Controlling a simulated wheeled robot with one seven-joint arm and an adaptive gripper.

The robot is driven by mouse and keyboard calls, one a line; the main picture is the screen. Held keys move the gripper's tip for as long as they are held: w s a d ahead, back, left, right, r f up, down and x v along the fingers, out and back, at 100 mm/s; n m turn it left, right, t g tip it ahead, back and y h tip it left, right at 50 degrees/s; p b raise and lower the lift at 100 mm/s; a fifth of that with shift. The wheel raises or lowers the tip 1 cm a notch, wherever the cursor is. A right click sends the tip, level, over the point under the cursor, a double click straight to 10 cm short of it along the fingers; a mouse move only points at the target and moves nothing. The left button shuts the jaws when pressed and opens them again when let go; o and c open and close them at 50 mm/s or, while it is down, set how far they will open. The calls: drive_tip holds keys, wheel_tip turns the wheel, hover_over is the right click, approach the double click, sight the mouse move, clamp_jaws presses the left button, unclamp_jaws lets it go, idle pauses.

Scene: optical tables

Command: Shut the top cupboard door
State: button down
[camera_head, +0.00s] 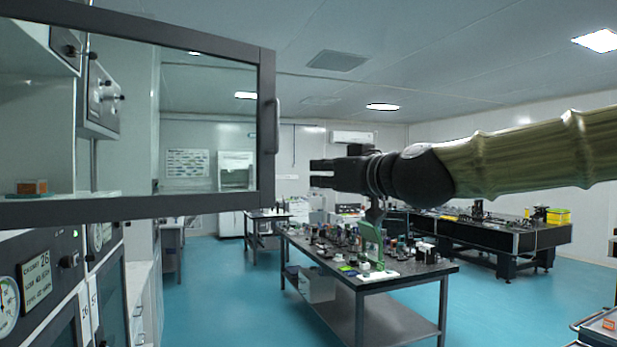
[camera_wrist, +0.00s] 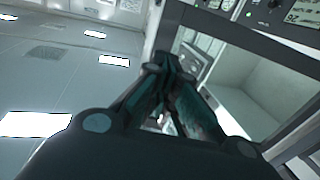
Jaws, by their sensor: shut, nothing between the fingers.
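The top cupboard door (camera_head: 267,105) is a dark grey frame around a clear glass pane, standing open at the left in the head view. Its vertical handle (camera_head: 274,126) is on the right edge of the frame. My gripper (camera_head: 318,173) is shut and empty, pointing left, to the right of the handle and apart from it in the picture. In the wrist view my gripper (camera_wrist: 155,72) is seen from behind, with the door frame (camera_wrist: 260,42) beyond it. The wrist view does not clearly show whether the fingers touch the door.
A small orange box (camera_head: 32,187) shows through the glass at the left. Instrument panels (camera_head: 40,283) stand below the door. A table with optics (camera_head: 400,272) stands in the middle, and another dark table (camera_head: 520,238) at the right. Blue floor lies clear between them.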

drive_tip(key=p+x, duration=0.5)
drive_tip(key=x, duration=0.8)
drive_tip(key=shift+p, duration=0.35)
drive_tip(key=shift+w+a+f, duration=0.1)
